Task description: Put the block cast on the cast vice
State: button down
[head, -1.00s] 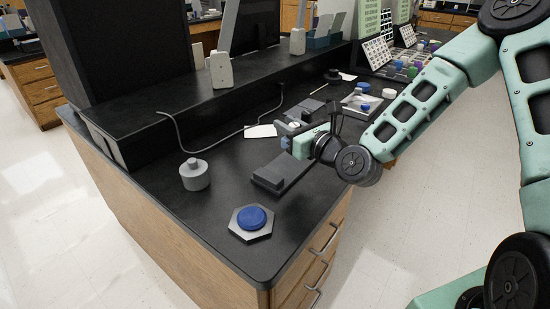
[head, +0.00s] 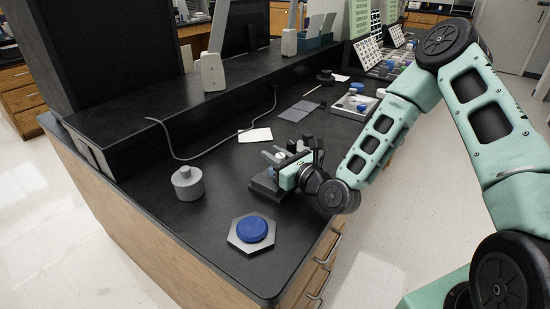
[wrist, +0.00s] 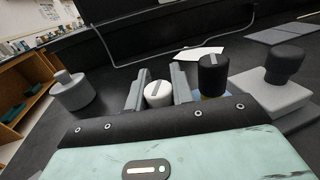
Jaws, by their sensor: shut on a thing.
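My gripper (head: 277,163) reaches in from the right in the head view, low over a flat dark grey fixture on the bench, which I take to be the cast vice (head: 264,188). In the wrist view the gripper's two grey fingers (wrist: 157,82) stand on either side of a small white round piece with a grey bar on top, which I take to be part of the block cast (wrist: 158,95). The gripper is shut on it. The gripper body hides the cast's lower part and most of the vice, so I cannot tell whether they touch.
A grey bottle-like pot (head: 187,183) and a hexagonal base with a blue disc (head: 252,229) stand to the left and front. A black knob (wrist: 213,75) and a grey block with a dark knob (wrist: 285,65) are right of the fingers. White paper (head: 255,135) lies behind.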

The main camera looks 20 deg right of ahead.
jog(key=shift+f, duration=0.25)
jog(key=c, duration=1.2)
grip_release()
jog(key=shift+r, duration=0.1)
jog(key=p+v, duration=0.1)
jog(key=v, duration=0.2)
jog(key=p+v, duration=0.1)
jog(key=v, duration=0.2)
jog(key=p+v, duration=0.1)
jog(key=v, duration=0.2)
jog(key=shift+s+d+r+p, duration=0.1)
jog(key=shift+s+r+p, duration=0.15)
jog(key=shift+r+p, duration=0.1)
jog(key=shift+s+d+f+p, duration=0.15)
jog(key=shift+s+d+p, duration=0.1)
jog(key=shift+s+p, duration=0.35)
jog(key=shift+s+d+f+p, duration=0.15)
jog(key=shift+s+d+p, duration=0.1)
jog(key=shift+s+p, duration=0.3)
